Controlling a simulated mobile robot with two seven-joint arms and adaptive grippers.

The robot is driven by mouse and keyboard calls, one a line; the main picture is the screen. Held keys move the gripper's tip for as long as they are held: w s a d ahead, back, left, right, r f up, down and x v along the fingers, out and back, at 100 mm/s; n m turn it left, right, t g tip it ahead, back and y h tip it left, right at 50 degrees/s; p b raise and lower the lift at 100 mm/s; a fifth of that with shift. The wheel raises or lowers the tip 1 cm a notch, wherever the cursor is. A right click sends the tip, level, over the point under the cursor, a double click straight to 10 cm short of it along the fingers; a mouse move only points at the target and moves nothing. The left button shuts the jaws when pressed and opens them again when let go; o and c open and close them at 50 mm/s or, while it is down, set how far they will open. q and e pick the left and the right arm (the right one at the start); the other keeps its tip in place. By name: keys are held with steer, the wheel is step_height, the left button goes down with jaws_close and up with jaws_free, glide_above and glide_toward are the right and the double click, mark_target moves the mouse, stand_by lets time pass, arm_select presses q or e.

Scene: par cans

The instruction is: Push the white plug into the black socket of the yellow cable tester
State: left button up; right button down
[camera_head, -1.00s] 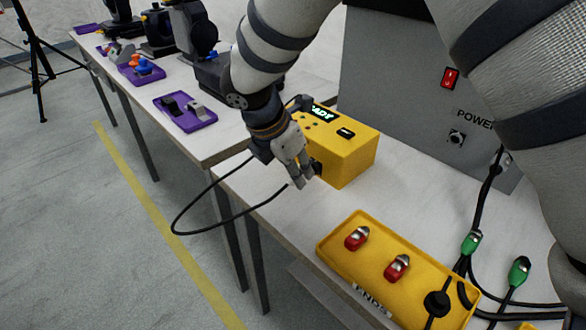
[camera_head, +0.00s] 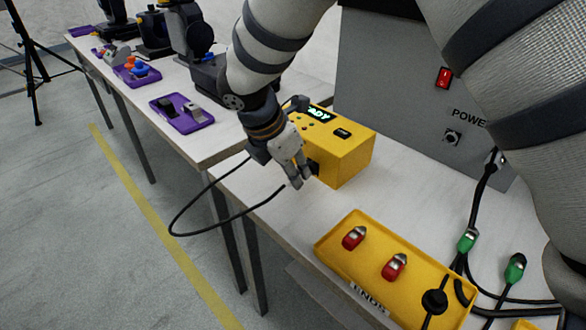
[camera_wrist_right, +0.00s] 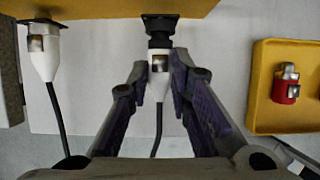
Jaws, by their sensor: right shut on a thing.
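The yellow cable tester (camera_head: 347,160) stands on the white table, with a lit display on top. In the right wrist view, its yellow edge (camera_wrist_right: 100,9) runs along the top and the black socket (camera_wrist_right: 160,28) juts from it. The white plug (camera_wrist_right: 158,84) lies between the fingers of my right gripper (camera_wrist_right: 159,68), in line with the socket. In the head view, my right gripper (camera_head: 299,181) is beside the tester's front face and largely hides the plug. My left gripper is not in view.
A second white plug (camera_wrist_right: 42,58) sits at another black port to the left. A yellow tray (camera_head: 345,254) with red plugs (camera_head: 354,237) lies nearby. Green-ended cables (camera_head: 467,240) lie to the right, before a grey power box (camera_head: 400,95). A black cable (camera_head: 205,233) loops past the table edge.

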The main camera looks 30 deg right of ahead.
steer(key=shift+w+d, duration=0.3)
steer(key=shift+d, duration=0.65)
stand_by(1.8)
steer(key=c, duration=1.4)
jaws_free()
steer(key=shift+o, duration=0.2)
